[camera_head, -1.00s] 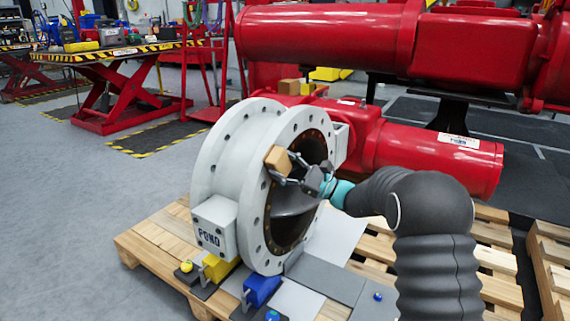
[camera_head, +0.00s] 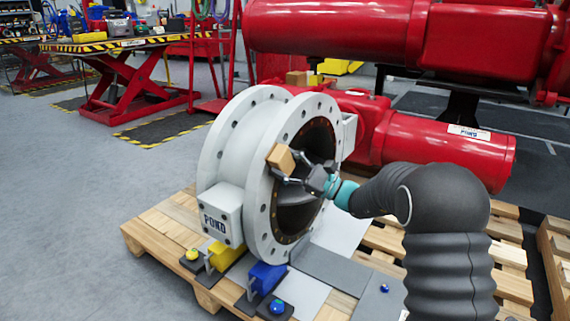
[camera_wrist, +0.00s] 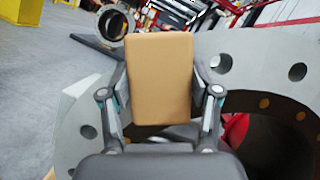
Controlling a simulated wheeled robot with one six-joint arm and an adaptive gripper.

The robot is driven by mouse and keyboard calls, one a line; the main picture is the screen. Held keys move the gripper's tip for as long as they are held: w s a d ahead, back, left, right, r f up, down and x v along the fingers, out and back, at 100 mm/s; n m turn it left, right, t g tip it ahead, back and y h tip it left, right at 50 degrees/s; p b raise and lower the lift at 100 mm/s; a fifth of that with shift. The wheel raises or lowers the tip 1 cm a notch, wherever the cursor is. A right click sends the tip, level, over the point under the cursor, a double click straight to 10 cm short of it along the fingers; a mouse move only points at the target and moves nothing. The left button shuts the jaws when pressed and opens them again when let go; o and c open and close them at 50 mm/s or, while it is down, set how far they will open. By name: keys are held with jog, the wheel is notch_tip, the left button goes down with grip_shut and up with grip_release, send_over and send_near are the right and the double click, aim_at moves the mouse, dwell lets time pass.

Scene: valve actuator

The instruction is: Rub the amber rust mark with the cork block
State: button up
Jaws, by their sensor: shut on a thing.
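The cork block (camera_head: 280,157) is a tan rectangular block. My gripper (camera_head: 289,169) is shut on it, in front of the upper left part of the white valve flange (camera_head: 262,222). In the wrist view the block (camera_wrist: 159,78) sits upright between the two fingers of my gripper (camera_wrist: 159,95), its broad face toward the camera. I cannot tell whether the block touches the flange. I cannot make out the amber rust mark in either view; the block and gripper hide part of the flange.
The valve's dark bore (camera_head: 300,205) opens beside my gripper. The valve stands on a wooden pallet (camera_head: 150,240) with blue (camera_head: 267,276) and yellow (camera_head: 226,257) blocks at its foot. A red actuator cylinder (camera_head: 445,150) lies behind. Grey floor is open at left.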

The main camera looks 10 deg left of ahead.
jog(key=shift+s+d+b, duration=0.15)
jog(key=shift+s+d, duration=0.15)
jog(key=shift+d, duration=0.65)
jog(key=shift+s+d+b, duration=0.2)
jog(key=shift+s+d, duration=0.15)
jog(key=shift+d, duration=0.55)
jog(key=shift+s+d+b, duration=0.15)
jog(key=shift+s+d, duration=0.15)
jog(key=shift+d, duration=0.65)
jog(key=shift+s+d, duration=0.25)
jog(key=shift+d, duration=0.45)
jog(key=shift+s+d, duration=0.25)
jog(key=shift+d, duration=0.45)
